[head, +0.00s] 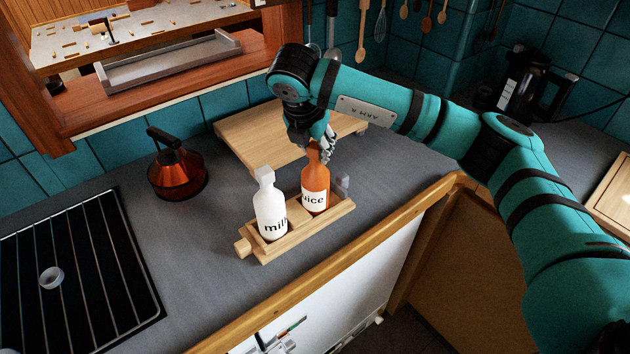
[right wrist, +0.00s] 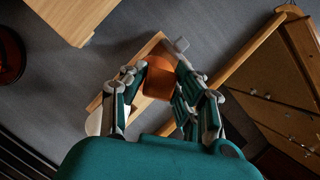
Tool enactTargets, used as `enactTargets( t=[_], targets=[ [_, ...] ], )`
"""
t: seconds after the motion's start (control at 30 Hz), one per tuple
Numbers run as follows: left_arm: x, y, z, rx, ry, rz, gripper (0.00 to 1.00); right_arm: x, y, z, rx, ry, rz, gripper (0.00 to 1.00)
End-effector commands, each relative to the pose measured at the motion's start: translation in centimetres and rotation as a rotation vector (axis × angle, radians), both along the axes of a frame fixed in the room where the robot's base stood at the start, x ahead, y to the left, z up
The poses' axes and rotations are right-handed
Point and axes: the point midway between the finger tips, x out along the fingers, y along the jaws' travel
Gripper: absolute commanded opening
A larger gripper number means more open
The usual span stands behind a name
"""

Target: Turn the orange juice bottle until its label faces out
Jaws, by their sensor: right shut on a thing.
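The orange juice bottle (head: 315,187) stands upright in the right part of a wooden caddy (head: 300,238). Its white label shows "uice" toward the head camera; the first letter is out of sight. My right gripper (head: 318,148) reaches down from above and is shut on the bottle's upper part. In the right wrist view, the fingers (right wrist: 158,98) sit on either side of the orange bottle (right wrist: 158,80). A white milk bottle (head: 270,207) stands in the caddy's left part, its label partly turned. My left gripper is not in view.
A wooden board (head: 255,132) lies behind the caddy. A copper kettle (head: 177,172) and a black cooktop (head: 75,270) are to the left. A small clear item (head: 342,186) stands at the caddy's right end. The counter's front edge is close in front.

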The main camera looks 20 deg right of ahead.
Motion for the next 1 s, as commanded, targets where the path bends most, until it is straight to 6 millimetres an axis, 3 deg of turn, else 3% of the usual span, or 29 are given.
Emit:
enactTargets(
  t=[0.53, 1.0],
  targets=[
    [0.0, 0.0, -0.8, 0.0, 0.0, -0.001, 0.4, 0.0, 0.0, 0.0, 0.0, -0.002, 0.02, 0.04],
    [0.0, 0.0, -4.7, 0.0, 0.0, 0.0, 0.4, 0.1, -0.1, -0.2, 0.001, -0.005, 0.376, 0.04]
  ],
)
